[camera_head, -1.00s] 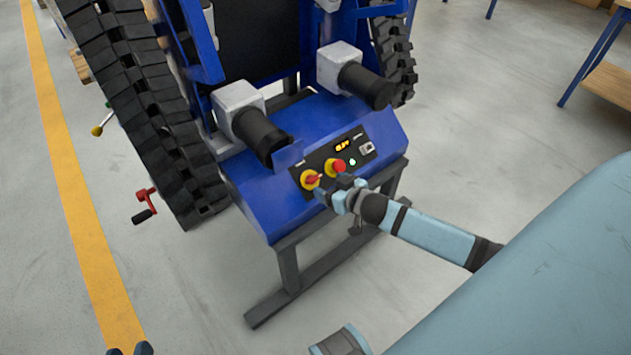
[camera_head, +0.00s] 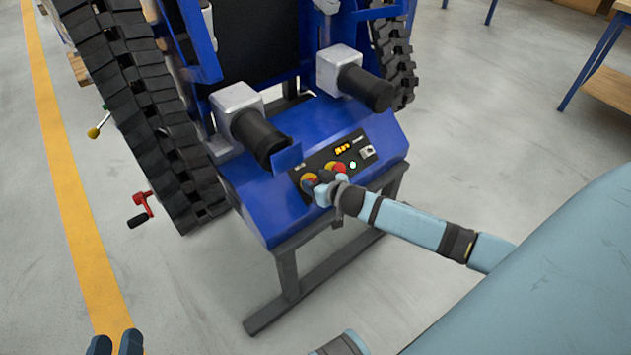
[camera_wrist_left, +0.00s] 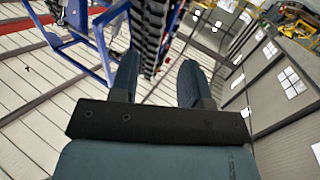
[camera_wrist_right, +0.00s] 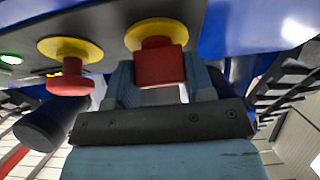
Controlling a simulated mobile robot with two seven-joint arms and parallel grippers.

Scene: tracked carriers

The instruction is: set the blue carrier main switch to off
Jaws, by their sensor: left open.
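The blue carrier's control panel (camera_head: 356,143) faces up on its lower blue housing. The main switch, a red handle (camera_wrist_right: 160,66) on a yellow disc (camera_wrist_right: 157,31), shows in the right wrist view and is largely covered in the head view (camera_head: 308,181). My right gripper (camera_head: 322,182) is at this switch, one finger on each side of the red handle; I cannot tell whether the fingers touch it. The handle's turn angle is unclear. My left gripper (camera_head: 116,342) is open and empty, low at the left, well away from the panel.
A round red button (camera_wrist_right: 69,84) on a yellow disc sits close beside the switch. The panel also has a lit orange display (camera_head: 342,149) and a green light (camera_head: 353,165). Black motors (camera_head: 258,136) overhang the housing. A red crank (camera_head: 141,208) stands out at the left.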

